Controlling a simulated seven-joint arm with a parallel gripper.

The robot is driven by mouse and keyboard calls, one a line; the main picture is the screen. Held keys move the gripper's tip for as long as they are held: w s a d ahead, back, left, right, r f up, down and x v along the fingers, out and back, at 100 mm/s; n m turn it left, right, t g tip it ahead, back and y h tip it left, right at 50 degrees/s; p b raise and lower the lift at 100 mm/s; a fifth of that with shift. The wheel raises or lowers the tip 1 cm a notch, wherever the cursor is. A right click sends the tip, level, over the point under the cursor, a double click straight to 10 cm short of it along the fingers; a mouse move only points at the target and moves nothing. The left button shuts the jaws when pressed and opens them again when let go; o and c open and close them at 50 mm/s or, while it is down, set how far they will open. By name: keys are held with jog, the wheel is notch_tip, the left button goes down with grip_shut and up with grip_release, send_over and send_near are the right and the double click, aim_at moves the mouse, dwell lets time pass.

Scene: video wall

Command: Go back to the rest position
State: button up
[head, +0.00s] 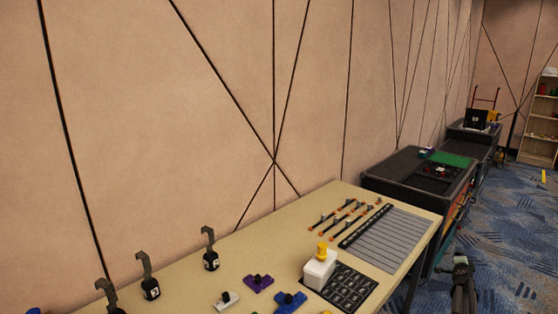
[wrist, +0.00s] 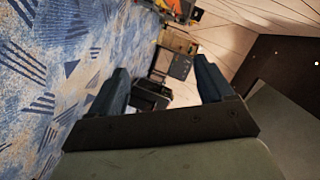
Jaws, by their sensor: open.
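My gripper (wrist: 160,90) shows in the wrist view with its two dark blue fingers apart and nothing between them. It points out over the patterned blue carpet, with the dark carts in the distance beyond its fingertips. In the head view, part of a dark arm (head: 462,285) shows low at the right, beside the table's right end; the fingers cannot be made out there. The gripper touches nothing that I can see.
A beige table (head: 190,262) holds black hooked stands (head: 210,250), a white block with a yellow knob (head: 320,268), a dark grid tray (head: 352,290) and a grey slatted panel (head: 392,240). Dark carts (head: 420,178) stand behind its right end. Carpet (head: 510,235) at right is mostly clear.

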jog(key=s+d+f+g, duration=0.1)
jog(key=s+d+f, duration=0.1)
jog(key=s+f, duration=0.55)
jog(key=s+a+f+n+g+y, duration=0.1)
jog(key=s+a+f+n+y, duration=0.1)
jog(key=a+f, duration=0.5)
jog(key=s+a+f+n+g+y, duration=0.15)
jog(key=a+f, duration=0.25)
jog(key=a, duration=0.6)
jog(key=s+a+f+n+y, duration=0.1)
jog(key=a+f+n+y, duration=0.3)
jog(key=a, duration=0.5)
jog(key=s+a+f+n+g+y, duration=0.1)
jog(key=s+a+f+g, duration=0.1)
jog(key=s+a+f, duration=0.45)
jog(key=s+a+f+n+g+y, duration=0.15)
jog(key=s+a, duration=0.25)
jog(key=a, duration=0.6)
jog(key=s+a+f+n+g, duration=0.3)
jog(key=s+a+f+g, duration=0.1)
jog(key=s+a, duration=0.65)
jog(key=s+a+n+g, duration=0.3)
jog(key=s+a+g, duration=0.1)
jog(key=s, duration=1.1)
jog(key=s+a+r+n+g+h, duration=0.1)
jog(key=s+a+n+g, duration=0.2)
jog(key=s, duration=1.2)
jog(key=shift+a+r+g, duration=0.3)
jog(key=shift+a+g, duration=0.2)
jog(key=shift+g, duration=0.1)
